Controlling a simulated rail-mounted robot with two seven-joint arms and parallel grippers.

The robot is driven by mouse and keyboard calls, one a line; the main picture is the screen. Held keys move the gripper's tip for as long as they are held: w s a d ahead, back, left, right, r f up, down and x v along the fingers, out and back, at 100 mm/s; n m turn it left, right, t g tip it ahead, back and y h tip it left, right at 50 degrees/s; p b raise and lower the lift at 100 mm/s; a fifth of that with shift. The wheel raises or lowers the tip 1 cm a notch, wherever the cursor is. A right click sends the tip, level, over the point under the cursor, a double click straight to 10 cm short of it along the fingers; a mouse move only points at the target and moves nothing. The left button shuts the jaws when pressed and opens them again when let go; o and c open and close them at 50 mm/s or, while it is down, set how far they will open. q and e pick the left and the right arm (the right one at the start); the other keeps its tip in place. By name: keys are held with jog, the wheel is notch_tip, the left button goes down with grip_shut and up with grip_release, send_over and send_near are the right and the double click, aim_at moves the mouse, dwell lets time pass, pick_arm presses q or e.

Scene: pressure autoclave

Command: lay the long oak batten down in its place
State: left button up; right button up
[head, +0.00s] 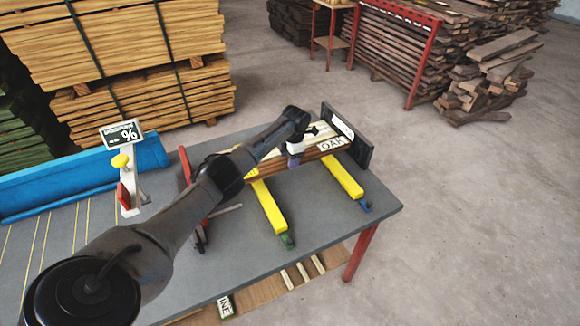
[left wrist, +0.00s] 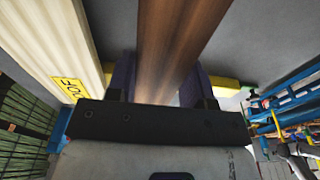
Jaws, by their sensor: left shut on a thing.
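My left gripper (head: 294,159) is at the back right of the grey table, over the yellow bars. In the left wrist view its two dark purple fingers (left wrist: 165,88) are shut on the long oak batten (left wrist: 182,45), a brown wooden length running away from between them. The batten (head: 268,173) also shows in the head view, partly covered by my arm. It lies across the line of the left yellow bar (head: 268,206) and the right yellow bar (head: 343,178). I cannot tell whether it touches them. A white OAK label (head: 332,145) is beside its right end. My right gripper is out of view.
A dark upright plate (head: 358,148) stands at the table's right end. A red upright (head: 187,166) and a percent-sign meter (head: 122,135) stand left. A pale board (left wrist: 62,40) runs beside the batten. The table's (head: 325,218) front right is clear.

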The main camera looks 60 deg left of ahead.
pick_arm(q)
notch_tip(320, 180, down, 3)
jog(key=shift+f+b, duration=0.1)
jog(key=shift+b, duration=0.5)
jog(key=shift+f, duration=0.1)
jog(key=shift+f, duration=0.35)
jog(key=o, duration=1.2)
jog(key=shift+f, duration=0.1)
